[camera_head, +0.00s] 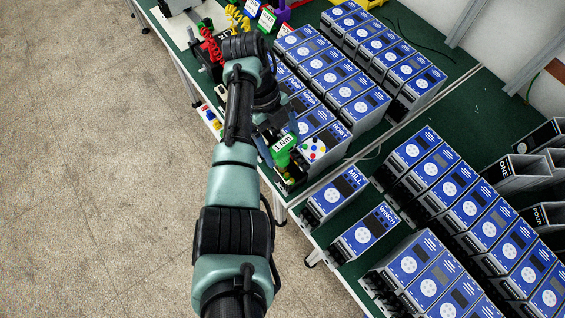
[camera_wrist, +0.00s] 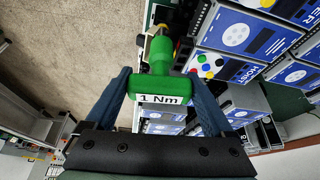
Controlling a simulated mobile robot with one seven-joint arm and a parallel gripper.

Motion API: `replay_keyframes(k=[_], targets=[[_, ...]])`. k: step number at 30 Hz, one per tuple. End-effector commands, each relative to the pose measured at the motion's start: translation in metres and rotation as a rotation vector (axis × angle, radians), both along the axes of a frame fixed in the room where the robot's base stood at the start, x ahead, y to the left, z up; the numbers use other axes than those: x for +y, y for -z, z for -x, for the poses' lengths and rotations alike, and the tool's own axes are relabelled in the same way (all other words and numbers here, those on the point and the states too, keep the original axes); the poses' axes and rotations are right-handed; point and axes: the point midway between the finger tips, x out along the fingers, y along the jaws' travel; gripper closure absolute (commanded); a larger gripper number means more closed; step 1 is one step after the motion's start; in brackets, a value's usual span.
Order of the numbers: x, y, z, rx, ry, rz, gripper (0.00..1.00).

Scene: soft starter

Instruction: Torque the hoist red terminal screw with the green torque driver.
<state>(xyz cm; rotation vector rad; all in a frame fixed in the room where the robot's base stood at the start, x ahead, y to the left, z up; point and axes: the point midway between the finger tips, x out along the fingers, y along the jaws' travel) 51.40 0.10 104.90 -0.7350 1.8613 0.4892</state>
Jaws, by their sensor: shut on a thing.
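My gripper (camera_wrist: 158,88) is shut on the green torque driver (camera_wrist: 161,57), whose white label reads "1 Nm". The blue fingers stand on either side of its T-shaped handle. In the head view the driver (camera_head: 285,159) is at the front edge of the hoist soft starter (camera_head: 330,140), a blue-faced unit with coloured dots. The hoist unit (camera_wrist: 232,70) is just right of the driver in the wrist view. The driver's shaft points away from the wrist camera, with a yellowish part at its far end. I cannot make out the red terminal screw or whether the tip touches it.
The mill unit (camera_head: 338,192) and winch unit (camera_head: 364,234) stand nearer on the green bench. Rows of similar units fill the bench behind and to the right. Coloured tools, including a red coiled one (camera_head: 211,45), are at the far left end. Open floor (camera_head: 95,170) lies left.

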Motion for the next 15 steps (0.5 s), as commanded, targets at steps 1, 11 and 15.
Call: replay_keyframes(k=[1,11,15], targets=[[0.0001,-0.0037,0.0008,0.001,-0.037,0.002,0.66],[0.0005,-0.0001,-0.0004,-0.001,-0.094,0.0,0.66],[0.0004,-0.0021,0.0006,0.001,-0.129,0.0,0.66]])
